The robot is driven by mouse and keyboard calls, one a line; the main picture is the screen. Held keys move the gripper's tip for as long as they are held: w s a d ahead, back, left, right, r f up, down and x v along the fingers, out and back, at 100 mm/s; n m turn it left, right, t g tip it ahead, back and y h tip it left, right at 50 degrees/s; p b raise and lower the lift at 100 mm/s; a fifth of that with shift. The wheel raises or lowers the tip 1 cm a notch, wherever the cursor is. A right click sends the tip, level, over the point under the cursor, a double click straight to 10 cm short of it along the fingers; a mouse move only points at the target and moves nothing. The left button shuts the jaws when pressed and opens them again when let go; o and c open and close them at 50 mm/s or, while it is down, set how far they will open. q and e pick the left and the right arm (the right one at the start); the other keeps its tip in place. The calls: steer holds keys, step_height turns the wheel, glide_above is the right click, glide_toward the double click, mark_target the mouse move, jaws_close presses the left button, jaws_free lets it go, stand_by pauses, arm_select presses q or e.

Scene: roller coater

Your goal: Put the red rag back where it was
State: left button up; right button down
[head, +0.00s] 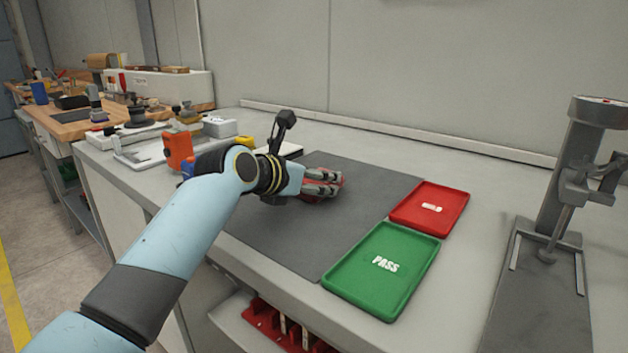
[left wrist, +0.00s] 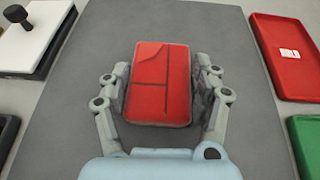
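The red rag (left wrist: 158,100) is a folded red rectangle with dark crease lines. It lies on the dark grey mat (head: 290,240), as far as I can tell. My left gripper (left wrist: 160,85) is over the mat with its fingers spread, one on each side of the rag. A narrow gap shows at the left finger; the right finger is very close to the rag or touching it. In the head view my left gripper (head: 325,182) covers most of the rag, and only a little red shows around the fingers. My right gripper is not in view.
A red tray (head: 455,222) and a green PASS tray (head: 343,283) lie at the mat's right edge. A grey press stand (head: 565,190) stands at the far right. Tools and an orange item (head: 179,151) are left of the gripper. The mat's front part is clear.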

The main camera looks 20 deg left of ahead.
arm_select(q)
steer(key=o, duration=0.4)
steer(key=shift+o, duration=0.5)
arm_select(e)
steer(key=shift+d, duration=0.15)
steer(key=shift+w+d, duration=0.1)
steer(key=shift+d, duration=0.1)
arm_select(q)
steer(key=p+v, duration=0.2)
steer(key=v, duration=1)
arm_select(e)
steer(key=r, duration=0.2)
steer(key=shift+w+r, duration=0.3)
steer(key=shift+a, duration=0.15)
arm_select(q)
steer(key=shift+s, duration=0.1)
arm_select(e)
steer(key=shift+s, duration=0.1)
